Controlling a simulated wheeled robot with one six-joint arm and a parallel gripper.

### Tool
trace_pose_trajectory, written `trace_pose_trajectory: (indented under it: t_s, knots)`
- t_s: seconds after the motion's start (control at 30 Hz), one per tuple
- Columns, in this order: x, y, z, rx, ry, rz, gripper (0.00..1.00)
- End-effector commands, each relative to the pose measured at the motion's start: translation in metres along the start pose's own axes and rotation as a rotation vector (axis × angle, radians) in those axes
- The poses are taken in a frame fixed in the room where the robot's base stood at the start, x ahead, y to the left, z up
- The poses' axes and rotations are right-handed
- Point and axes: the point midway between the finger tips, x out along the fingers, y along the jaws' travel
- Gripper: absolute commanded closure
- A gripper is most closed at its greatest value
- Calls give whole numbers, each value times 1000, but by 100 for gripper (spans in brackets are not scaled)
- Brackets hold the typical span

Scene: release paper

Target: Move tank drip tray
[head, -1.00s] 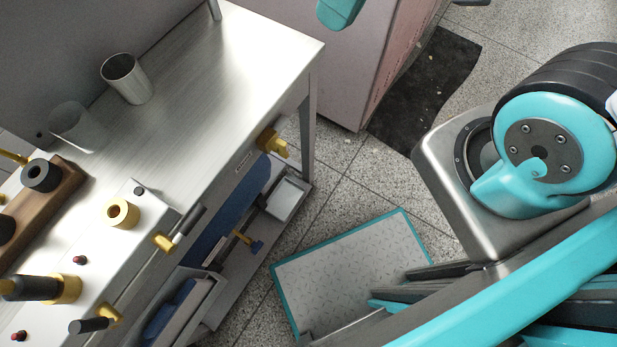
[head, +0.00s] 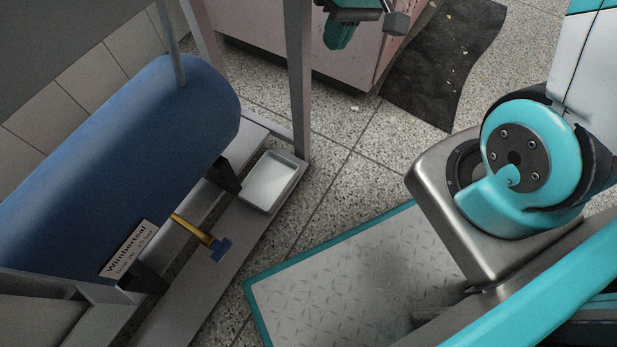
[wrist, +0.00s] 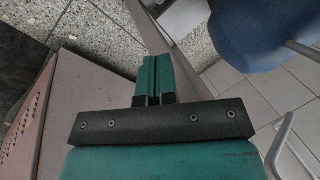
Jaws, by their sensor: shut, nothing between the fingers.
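The drip tray (head: 268,182) is a shallow, pale metal tray with a raised rim. It lies on the low frame (head: 215,247) near its right-hand end, beside the blue tank (head: 140,165). The tank also shows at the upper right of the wrist view (wrist: 245,30). My gripper (wrist: 153,60) has its two teal fingers together in the wrist view, with nothing between them. In the head view a teal part of my arm's end (head: 341,32) shows at the top, above and to the right of the tray and apart from it.
A grey leg (head: 299,75) stands just behind the tray. A pink cabinet (head: 270,35) is at the back, with a dark mat (head: 440,65) beside it.

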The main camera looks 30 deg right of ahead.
Motion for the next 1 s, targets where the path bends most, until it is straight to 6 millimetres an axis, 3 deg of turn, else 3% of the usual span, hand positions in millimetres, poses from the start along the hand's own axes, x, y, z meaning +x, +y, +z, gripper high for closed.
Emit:
trace_pose_trajectory:
  t_s: [0.03, 0.4, 0.7, 1.0]
  knots:
    - [44, 22, 0, 22, -2, -1, 100]
    - [187, 107, -17, 142, -47, -136, 100]
    - [259, 144, -26, 198, -68, -509, 100]
    - [337, 177, 6, 245, 80, -991, 100]
